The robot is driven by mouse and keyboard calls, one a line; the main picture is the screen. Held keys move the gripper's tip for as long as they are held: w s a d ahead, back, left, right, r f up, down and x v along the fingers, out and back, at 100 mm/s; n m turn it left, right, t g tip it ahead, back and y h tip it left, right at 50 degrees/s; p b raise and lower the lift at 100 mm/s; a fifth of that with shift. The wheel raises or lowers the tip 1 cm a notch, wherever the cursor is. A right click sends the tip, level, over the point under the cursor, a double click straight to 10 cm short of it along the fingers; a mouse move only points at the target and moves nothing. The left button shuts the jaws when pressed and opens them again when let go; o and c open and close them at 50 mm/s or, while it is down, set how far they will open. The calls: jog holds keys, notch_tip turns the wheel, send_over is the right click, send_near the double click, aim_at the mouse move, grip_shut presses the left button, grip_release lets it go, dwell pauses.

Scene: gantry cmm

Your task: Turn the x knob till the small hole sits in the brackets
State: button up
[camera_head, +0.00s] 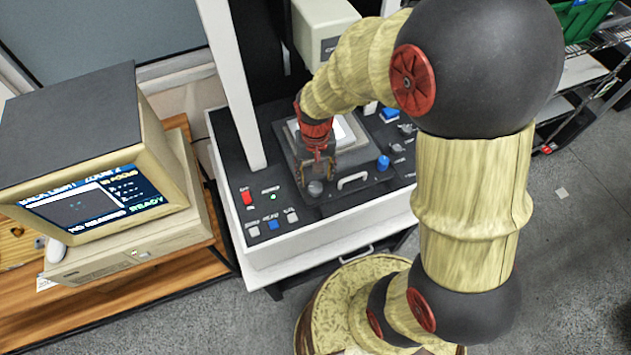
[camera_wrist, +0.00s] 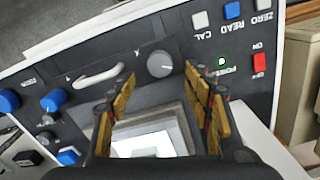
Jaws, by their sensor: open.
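A round grey knob (camera_head: 316,188) sits at the front left of the machine's stage. It also shows in the wrist view (camera_wrist: 160,64), between and beyond my fingertips. I cannot read its label, so I cannot tell for sure that it is the x knob. My gripper (camera_head: 319,168) is open and empty, pointing down over the stage's front edge by this knob. Its spread fingers also show in the wrist view (camera_wrist: 162,78). The monitor screen (camera_head: 95,205) shows a dark image field with small faint marks; the hole and brackets are too small to tell apart. Its text appears to include "NO READING" and "READY".
The stage has a curved handle (camera_head: 353,181) and a blue knob (camera_head: 383,162) at right. The front panel carries a red switch (camera_head: 247,197), a green light (camera_head: 273,197) and a blue button (camera_head: 273,225). A white column (camera_head: 236,90) rises left of my arm.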

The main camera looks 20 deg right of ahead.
aim_at(315, 187)
jog(key=shift+r, duration=2.7)
